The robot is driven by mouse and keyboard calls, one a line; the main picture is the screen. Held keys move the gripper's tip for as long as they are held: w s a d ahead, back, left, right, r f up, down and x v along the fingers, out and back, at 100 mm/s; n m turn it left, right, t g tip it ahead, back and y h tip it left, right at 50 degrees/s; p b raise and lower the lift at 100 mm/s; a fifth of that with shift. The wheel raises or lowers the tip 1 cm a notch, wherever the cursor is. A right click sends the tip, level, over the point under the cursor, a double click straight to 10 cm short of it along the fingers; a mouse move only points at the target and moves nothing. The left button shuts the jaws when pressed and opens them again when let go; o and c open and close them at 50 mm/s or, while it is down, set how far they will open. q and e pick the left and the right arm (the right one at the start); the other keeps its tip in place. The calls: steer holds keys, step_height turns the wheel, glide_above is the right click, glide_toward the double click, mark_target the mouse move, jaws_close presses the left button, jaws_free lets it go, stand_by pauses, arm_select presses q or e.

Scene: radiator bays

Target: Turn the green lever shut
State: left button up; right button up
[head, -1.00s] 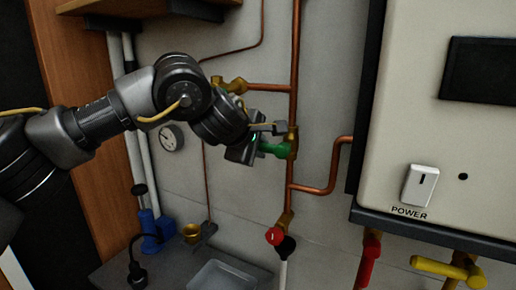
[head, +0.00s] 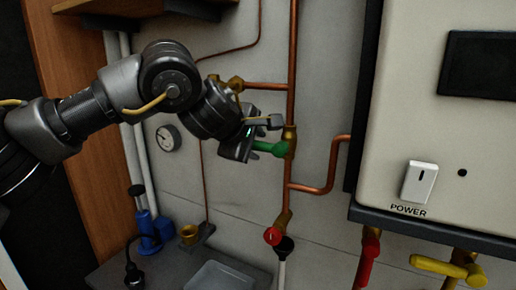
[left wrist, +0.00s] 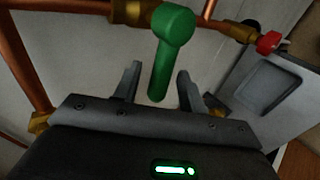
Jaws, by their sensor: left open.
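The green lever (head: 271,148) sits on a brass valve (head: 290,138) on the vertical copper pipe, and in the head view it points left, across the pipe. My left gripper (head: 262,136) is at the lever's free end. In the left wrist view the green lever (left wrist: 168,50) reaches down between the two fingers of my left gripper (left wrist: 156,85). The fingers are open, with a gap on each side of the lever. The fingers' far sides are partly hidden in the head view. My right gripper is not in view.
A white boiler box (head: 440,150) with a power switch (head: 419,182) stands to the right. A red-handled valve (head: 273,236) is below on the same pipe. A gauge (head: 168,138) is on the wall. A grey tray (head: 215,276) lies on the counter below.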

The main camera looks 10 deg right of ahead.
arm_select(q)
steer(key=b+v, duration=0.3)
steer(key=v, duration=0.6)
